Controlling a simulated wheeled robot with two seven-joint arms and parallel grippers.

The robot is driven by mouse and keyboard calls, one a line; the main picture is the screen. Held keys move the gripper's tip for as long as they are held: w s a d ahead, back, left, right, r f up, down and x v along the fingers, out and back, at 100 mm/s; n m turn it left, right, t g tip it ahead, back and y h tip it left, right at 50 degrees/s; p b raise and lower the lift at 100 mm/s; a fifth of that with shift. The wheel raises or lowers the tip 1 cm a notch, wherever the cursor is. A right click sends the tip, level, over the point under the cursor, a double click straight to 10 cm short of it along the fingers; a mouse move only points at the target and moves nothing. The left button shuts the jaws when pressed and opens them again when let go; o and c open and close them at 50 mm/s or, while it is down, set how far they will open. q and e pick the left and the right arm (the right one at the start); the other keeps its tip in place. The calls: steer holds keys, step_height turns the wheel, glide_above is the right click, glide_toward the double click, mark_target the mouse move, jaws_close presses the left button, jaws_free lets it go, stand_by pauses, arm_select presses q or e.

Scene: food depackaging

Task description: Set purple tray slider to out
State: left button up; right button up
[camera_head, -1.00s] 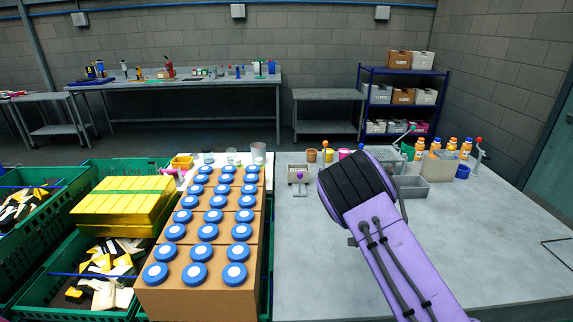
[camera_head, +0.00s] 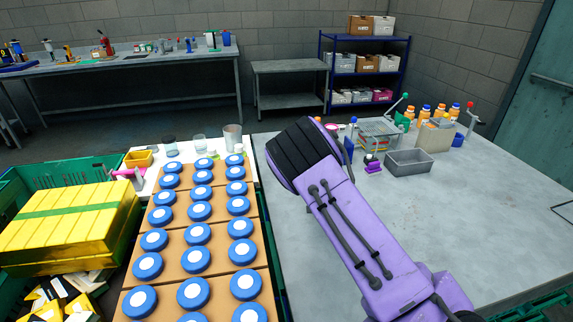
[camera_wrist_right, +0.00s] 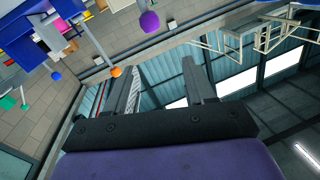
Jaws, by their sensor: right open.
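In the right wrist view a round purple knob (camera_wrist_right: 149,22) sits at the top, beyond the fingertips and apart from them. My right gripper (camera_wrist_right: 160,78) shows two spread fingers with nothing between them. In the head view my purple right arm reaches over the left part of the grey table (camera_head: 430,235) and hides its own gripper. The purple-knobbed tray slider is hidden behind that arm there, so I cannot tell its position. My left gripper is not in view.
Blue-lidded jars (camera_head: 199,211) on cardboard boxes stand left of my arm. A grey bin (camera_head: 409,164), a wire basket (camera_head: 377,134) and several orange bottles stand at the back of the table. Its front right is clear. An orange knob (camera_wrist_right: 115,71) shows in the wrist view.

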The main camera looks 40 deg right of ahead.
steer(key=w+d+f, duration=0.1)
steer(key=w, duration=0.2)
steer(key=w+d+f, duration=0.1)
steer(key=w, duration=0.2)
steer(key=w+d+f, duration=0.1)
steer(key=w+f, duration=0.1)
steer(key=w, duration=0.2)
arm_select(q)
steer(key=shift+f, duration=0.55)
